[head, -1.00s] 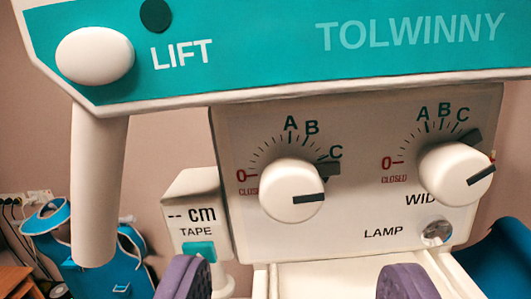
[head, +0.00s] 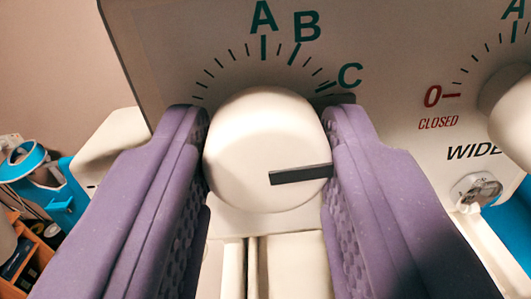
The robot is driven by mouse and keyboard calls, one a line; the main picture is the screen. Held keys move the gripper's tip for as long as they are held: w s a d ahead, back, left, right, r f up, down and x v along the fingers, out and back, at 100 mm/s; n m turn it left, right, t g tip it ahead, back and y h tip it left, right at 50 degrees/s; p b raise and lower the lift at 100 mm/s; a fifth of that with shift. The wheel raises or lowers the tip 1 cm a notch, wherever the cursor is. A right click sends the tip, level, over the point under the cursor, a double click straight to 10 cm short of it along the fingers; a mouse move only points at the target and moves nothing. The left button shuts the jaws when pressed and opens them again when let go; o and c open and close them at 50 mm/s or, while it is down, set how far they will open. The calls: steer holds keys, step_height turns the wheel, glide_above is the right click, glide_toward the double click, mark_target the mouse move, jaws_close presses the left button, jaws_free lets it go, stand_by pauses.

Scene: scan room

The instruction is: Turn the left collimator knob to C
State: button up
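The left collimator knob (head: 262,135) is a round cream dial on the panel, in the middle of the head view. Its black pointer bar (head: 300,175) points right and slightly up, below the C mark (head: 350,76) and clockwise past it. The letters A (head: 263,17) and B (head: 306,27) stand above the knob. My gripper (head: 268,150) has its two purple padded fingers on either side of the knob, pressed against its left and right edges. The fingers hide part of the dial's lower sides.
A second cream knob (head: 508,115) marked WIDE is at the right edge, with a red 0 and CLOSED beside it. A round metal lamp button (head: 476,190) sits below it. A cream tape box (head: 108,150) stands to the left, partly behind my left finger.

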steer(key=shift+c, duration=1.3)
steer(key=n+b, duration=0.1)
steer(key=b, duration=0.2)
steer(key=shift+f, duration=0.3)
steer(key=shift+r+n+b, duration=0.1)
steer(key=shift+n+b, duration=0.8)
steer(key=shift+b, duration=0.1)
steer(key=shift+r+n, duration=0.2)
steer(key=shift+n, duration=0.1)
steer(key=o, duration=1)
steer(key=shift+o, duration=0.2)
